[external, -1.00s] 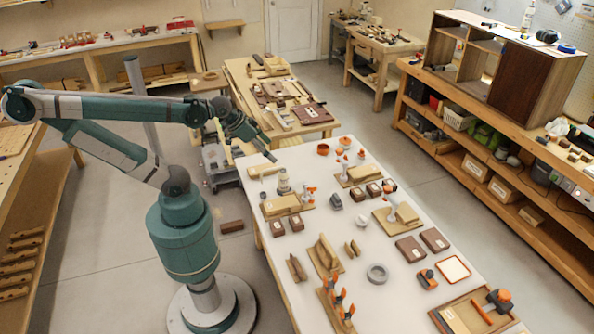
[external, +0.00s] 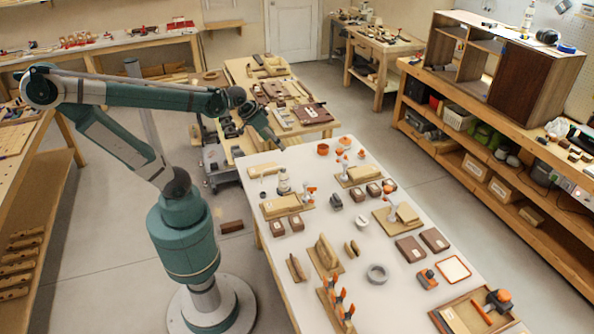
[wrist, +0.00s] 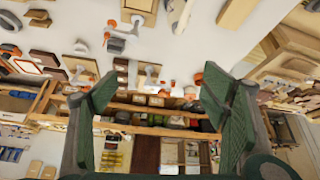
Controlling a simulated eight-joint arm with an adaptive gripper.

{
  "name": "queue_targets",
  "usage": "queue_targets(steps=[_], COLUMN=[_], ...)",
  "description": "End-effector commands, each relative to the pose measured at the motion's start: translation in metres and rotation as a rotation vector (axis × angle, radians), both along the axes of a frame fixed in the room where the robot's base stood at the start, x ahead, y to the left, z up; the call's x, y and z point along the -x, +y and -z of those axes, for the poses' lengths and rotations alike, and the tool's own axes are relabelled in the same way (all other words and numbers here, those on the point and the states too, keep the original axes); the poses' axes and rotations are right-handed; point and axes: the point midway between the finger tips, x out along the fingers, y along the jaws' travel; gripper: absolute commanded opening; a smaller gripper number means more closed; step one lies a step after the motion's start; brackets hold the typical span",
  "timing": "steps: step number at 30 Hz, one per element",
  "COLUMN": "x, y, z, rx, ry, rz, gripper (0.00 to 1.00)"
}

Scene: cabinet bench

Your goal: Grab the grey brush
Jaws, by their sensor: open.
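My gripper (external: 277,145) is over the far left end of the white table, with its fingers apart and empty. In the wrist view my gripper (wrist: 160,77) shows two green fingers wide apart with nothing between them. A small dark grey object (external: 336,201) lies near the middle of the table and may be the grey brush; it is too small to be sure.
The white table (external: 310,240) holds wooden blocks, brown boxes, orange-topped clamps and a grey ring (external: 377,273). An upright grey item (external: 283,183) and a pale wooden piece (external: 262,170) stand near my gripper. A wooden tray (external: 450,320) lies at the near right.

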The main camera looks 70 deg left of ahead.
Motion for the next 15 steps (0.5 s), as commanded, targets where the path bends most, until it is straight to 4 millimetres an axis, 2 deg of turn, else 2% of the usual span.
queue_targets(steps=[15], x=[-0.048], y=[0.094], z=[0.021], rx=[0.055], ry=[0.083], rz=[-0.23], gripper=[0.73])
